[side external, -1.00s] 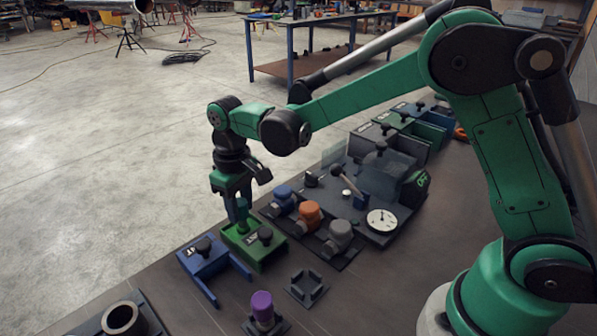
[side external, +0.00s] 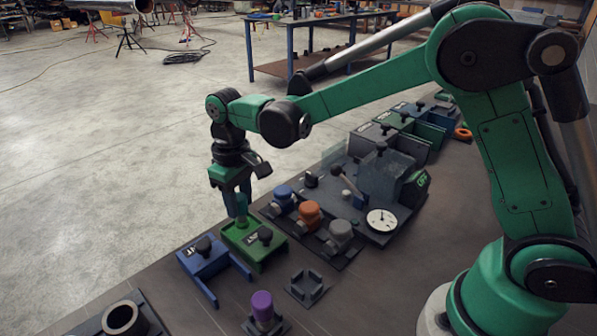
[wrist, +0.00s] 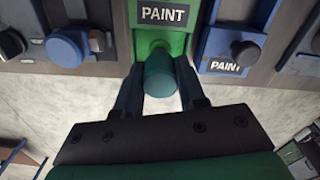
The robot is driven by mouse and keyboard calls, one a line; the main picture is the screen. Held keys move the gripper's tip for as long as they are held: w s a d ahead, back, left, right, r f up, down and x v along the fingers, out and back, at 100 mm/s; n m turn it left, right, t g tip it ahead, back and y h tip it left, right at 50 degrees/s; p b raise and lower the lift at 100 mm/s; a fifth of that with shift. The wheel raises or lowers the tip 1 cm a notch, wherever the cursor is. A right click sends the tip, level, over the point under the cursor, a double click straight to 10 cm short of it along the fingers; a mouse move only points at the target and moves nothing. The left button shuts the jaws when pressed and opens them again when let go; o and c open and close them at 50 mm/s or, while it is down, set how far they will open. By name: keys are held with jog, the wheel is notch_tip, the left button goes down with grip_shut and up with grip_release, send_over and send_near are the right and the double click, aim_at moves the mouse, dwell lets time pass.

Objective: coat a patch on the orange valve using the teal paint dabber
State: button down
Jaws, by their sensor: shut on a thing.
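The teal paint dabber (side external: 241,209) is upright between the fingers of my gripper (side external: 240,200), which is shut on it. In the wrist view the round teal top of the dabber (wrist: 160,75) shows between both fingers. Its lower end is at the green paint box (side external: 262,253); I cannot tell whether it is inside or just above. The green box's PAINT label shows in the wrist view (wrist: 164,14). The orange valve (side external: 308,213) stands to the right of my gripper, between a blue valve (side external: 284,196) and a grey valve (side external: 340,233).
A blue paint box (side external: 205,258) stands beside the green one. A purple-topped thing (side external: 262,306) and an empty dark holder (side external: 307,288) are nearer the camera. A panel with a gauge (side external: 381,221) and lever (side external: 345,180) lies beyond the valves.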

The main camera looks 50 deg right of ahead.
aim_at(238, 196)
jog(key=shift+r, duration=2.9)
jog(key=s+d+r+m, duration=0.3)
jog(key=s+d+r, duration=0.2)
jog(key=d, duration=0.5)
jog(key=shift+n, duration=0.3)
jog(key=shift+s+f, duration=0.6)
jog(key=shift+f, duration=0.75)
jog(key=shift+s+f, duration=0.65)
jog(key=shift+f, duration=0.75)
jog(key=shift+s+f, duration=0.6)
jog(key=shift+f, duration=0.75)
jog(key=w+r, duration=0.3)
jog(key=r, duration=0.5)
jog(key=shift+w, duration=0.35)
